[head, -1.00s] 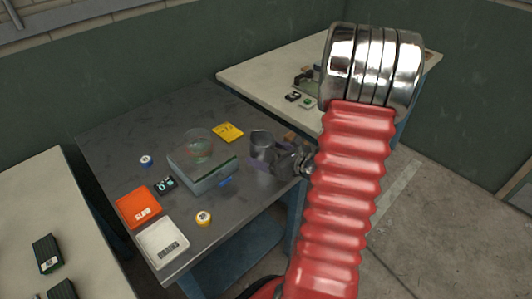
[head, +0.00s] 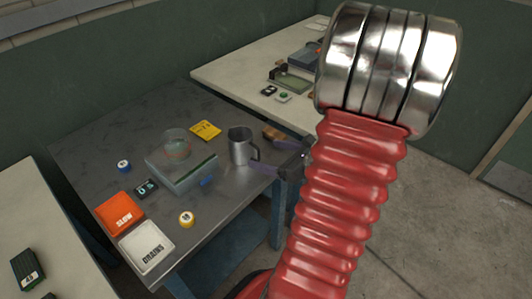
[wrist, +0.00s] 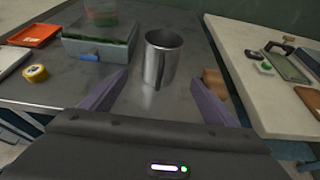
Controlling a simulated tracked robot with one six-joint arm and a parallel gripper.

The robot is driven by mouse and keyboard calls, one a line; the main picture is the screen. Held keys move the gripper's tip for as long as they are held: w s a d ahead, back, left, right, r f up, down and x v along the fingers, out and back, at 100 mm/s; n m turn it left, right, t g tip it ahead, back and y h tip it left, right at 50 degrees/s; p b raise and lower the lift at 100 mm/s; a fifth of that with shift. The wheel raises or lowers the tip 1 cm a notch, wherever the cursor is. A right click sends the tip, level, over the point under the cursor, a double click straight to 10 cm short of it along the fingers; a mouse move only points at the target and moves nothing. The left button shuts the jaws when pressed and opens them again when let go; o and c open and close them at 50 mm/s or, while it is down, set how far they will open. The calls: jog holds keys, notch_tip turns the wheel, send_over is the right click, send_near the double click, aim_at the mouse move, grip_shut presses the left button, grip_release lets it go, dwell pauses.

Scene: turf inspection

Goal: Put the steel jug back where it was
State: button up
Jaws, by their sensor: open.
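The steel jug (head: 239,147) stands upright on the dark grey table, near its right edge and to the right of a clear lidded box.
The clear box (head: 181,171) has a round transparent dish (head: 175,143) on top. A yellow card (head: 205,130), orange tray (head: 120,213), white tray (head: 146,248) and yellow tape roll (head: 187,219) lie around it. A brown block (wrist: 214,82) sits beside the right finger.

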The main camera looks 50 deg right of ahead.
dwell(0.9)
jog(key=shift+s+a+f+n, duration=0.1)
jog(key=shift+a+f+n, duration=0.1)
jog(key=shift+n, duration=0.1)
jog(key=s+a+n+g+y, duration=0.25)
jog(key=a+n+g, duration=0.25)
jog(key=a+n, duration=0.4)
jog(key=s+a+n+g+y, duration=0.1)
jog(key=s+a+n+g, duration=0.5)
jog(key=n, duration=0.5)
jog(key=w+a+r+n+t+h, duration=0.1)
jog(key=w+a+r+n+h, duration=0.1)
jog(key=a+r+n, duration=0.5)
jog(key=w+a+r+n+t+h, duration=0.1)
jog(key=a+r+n+t+h, duration=0.1)
jog(key=a+r+n, duration=0.5)
jog(key=shift+w+a+r+n, duration=0.2)
jog(key=shift+w+a+n, duration=0.25)
jog(key=shift+a, duration=0.4)
jog(key=shift+c, duration=0.4)
